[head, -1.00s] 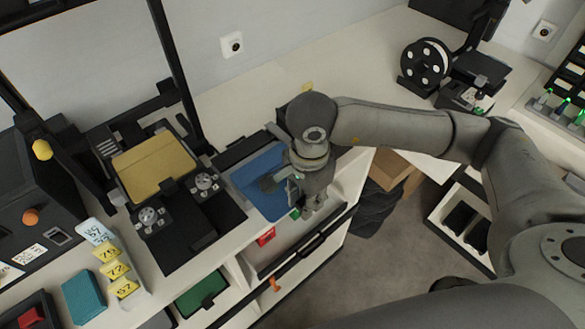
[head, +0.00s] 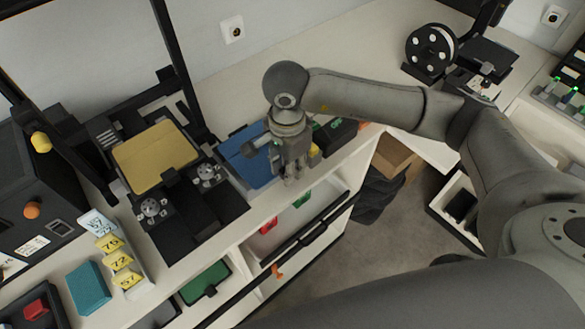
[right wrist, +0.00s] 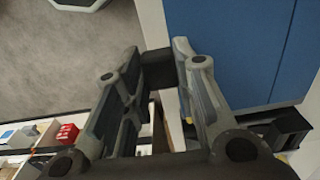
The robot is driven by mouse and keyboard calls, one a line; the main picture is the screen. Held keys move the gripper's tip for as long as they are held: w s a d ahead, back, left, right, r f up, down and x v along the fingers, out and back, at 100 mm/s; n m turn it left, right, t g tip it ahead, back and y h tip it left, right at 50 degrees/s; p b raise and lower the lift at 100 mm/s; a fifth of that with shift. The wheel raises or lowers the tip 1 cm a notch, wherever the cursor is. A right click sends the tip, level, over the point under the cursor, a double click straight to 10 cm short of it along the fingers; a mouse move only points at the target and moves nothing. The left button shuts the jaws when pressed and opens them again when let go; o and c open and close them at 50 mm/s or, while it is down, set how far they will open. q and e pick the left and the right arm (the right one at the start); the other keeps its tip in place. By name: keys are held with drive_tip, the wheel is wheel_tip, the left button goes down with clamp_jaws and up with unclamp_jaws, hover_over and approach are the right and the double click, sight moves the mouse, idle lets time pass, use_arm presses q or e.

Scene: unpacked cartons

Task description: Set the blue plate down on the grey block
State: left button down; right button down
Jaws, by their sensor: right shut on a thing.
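The blue plate (head: 243,158) is in the middle of the head view, right of the yellow plate (head: 155,160). My right gripper (head: 291,172) is at its right side, pointing down. In the right wrist view the fingers (right wrist: 158,58) are closed on a small black piece at the plate's edge, and the blue plate (right wrist: 235,45) extends to the upper right. Whether it hangs just above the worktop or touches something, I cannot tell. I cannot clearly pick out the grey block; the plate and gripper may hide it. My left gripper is out of view.
The yellow plate lies on a black printer-like machine (head: 190,222). A dark box (head: 336,133) stands behind my right gripper. A spool (head: 430,53) is at the back right. An open shelf with a green tray (head: 204,283) lies below the worktop's front edge.

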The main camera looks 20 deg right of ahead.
drive_tip(key=shift+w+a+b, duration=0.1)
drive_tip(key=shift+w+b, duration=0.15)
drive_tip(key=shift+b, duration=0.05)
drive_tip(key=shift+w+a+b, duration=0.2)
drive_tip(key=shift+w+b, duration=0.2)
drive_tip(key=shift+w, duration=0.15)
drive_tip(key=shift+w, duration=0.1)
drive_tip(key=shift+a+b, duration=0.1)
drive_tip(key=shift+b, duration=0.4)
drive_tip(key=shift+f, duration=0.2)
idle(0.3)
